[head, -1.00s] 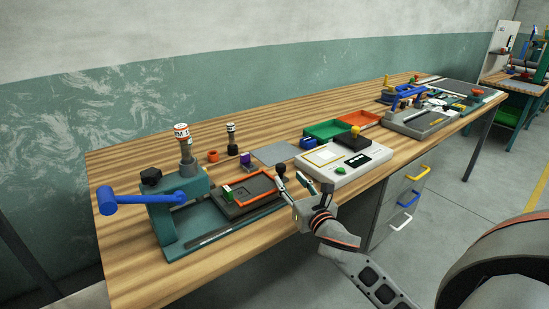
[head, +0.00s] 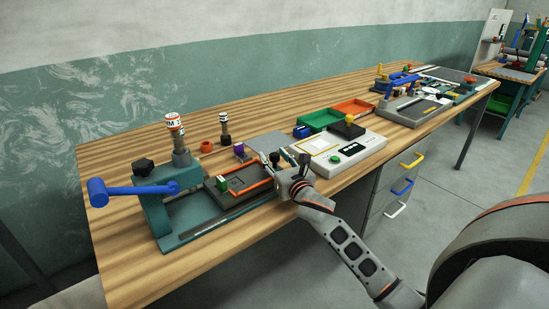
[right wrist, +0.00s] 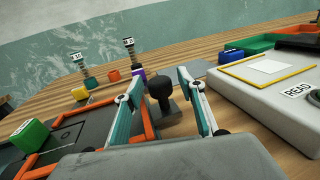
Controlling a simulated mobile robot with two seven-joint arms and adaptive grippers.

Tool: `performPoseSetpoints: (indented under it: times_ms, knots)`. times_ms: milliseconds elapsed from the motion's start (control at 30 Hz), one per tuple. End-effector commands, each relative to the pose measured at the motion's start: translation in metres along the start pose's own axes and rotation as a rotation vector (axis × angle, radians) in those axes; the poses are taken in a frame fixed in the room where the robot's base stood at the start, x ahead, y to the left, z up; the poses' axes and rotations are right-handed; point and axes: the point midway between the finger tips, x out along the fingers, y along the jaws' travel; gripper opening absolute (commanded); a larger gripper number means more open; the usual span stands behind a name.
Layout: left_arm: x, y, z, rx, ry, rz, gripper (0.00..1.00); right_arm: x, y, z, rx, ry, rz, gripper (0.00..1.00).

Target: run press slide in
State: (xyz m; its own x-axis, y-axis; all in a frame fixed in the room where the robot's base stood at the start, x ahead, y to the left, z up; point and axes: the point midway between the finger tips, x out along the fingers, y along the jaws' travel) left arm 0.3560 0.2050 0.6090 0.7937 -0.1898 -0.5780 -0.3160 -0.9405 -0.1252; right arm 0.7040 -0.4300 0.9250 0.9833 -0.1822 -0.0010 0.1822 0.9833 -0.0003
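The teal press (head: 160,210) with a blue lever (head: 130,189) stands at the left end of the bench. Its dark slide (head: 232,193) with an orange frame (head: 250,189) sticks out to the right of the press column. A small green block (head: 222,182) sits on it and also shows in the right wrist view (right wrist: 30,136). My right gripper (head: 288,160) is at the slide's right end. In the right wrist view its fingers (right wrist: 160,72) are apart, with the slide's black knob (right wrist: 160,88) between them. Contact with the knob cannot be told. My left gripper is out of view.
A white reader box (head: 345,150) is close to the right of the gripper. Green (head: 318,120) and orange (head: 352,107) trays lie behind it. Gauges, an orange ring (head: 206,148) and a purple piece (head: 239,149) stand behind the slide. The bench's front left is clear.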

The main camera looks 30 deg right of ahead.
Motion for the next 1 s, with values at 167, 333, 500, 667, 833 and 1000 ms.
performPoseSetpoints:
  times_ms: [167,333,500,667,833,1000]
  knots:
    - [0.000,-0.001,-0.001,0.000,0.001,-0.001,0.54,0.000,0.000,0.000,0.000,0.000,0.000,0.13]
    - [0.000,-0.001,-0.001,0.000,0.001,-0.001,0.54,0.000,0.000,0.000,0.000,0.000,0.000,0.00]
    - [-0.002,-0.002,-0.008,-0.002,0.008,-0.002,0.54,-0.004,0.016,0.002,0.002,0.000,0.002,0.00]
    - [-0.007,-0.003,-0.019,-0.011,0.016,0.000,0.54,-0.015,0.057,0.004,0.003,0.000,0.004,0.00]
    - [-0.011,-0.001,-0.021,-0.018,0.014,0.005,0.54,-0.027,0.099,0.002,0.002,0.002,0.003,0.00]
    - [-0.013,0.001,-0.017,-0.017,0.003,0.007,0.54,-0.032,0.118,0.001,0.001,0.000,0.001,0.00]
